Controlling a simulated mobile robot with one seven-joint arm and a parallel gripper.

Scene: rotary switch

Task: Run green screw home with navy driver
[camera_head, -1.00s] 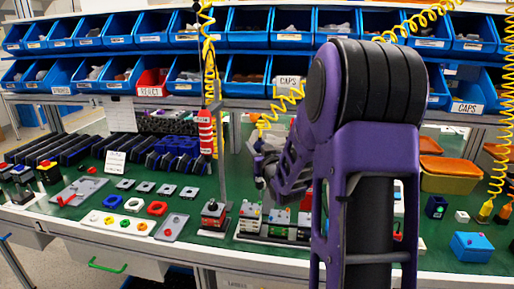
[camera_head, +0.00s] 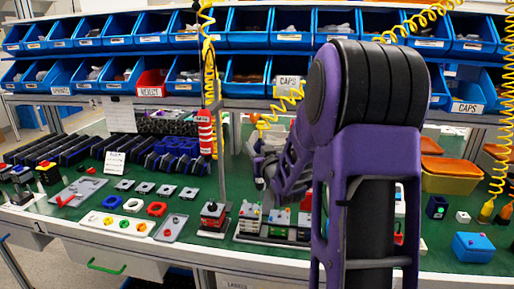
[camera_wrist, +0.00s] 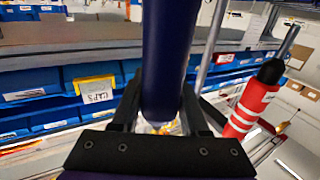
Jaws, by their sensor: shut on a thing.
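My gripper (camera_wrist: 160,120) is shut on the navy driver (camera_wrist: 170,60), whose thick dark blue body rises between the fingers in the wrist view. In the head view my gripper (camera_head: 260,175) is over the bench, just above a row of small switch blocks (camera_head: 279,222). My arm hides part of this area, and the driver cannot be made out there. Small coloured spots, some green, show on the blocks. I cannot tell which is the green screw.
A red and white striped tool (camera_head: 206,132) hangs left of my gripper; it also shows in the wrist view (camera_wrist: 250,105). A thin upright post (camera_head: 221,150) stands nearby. Blue bins (camera_head: 245,70) line the back.

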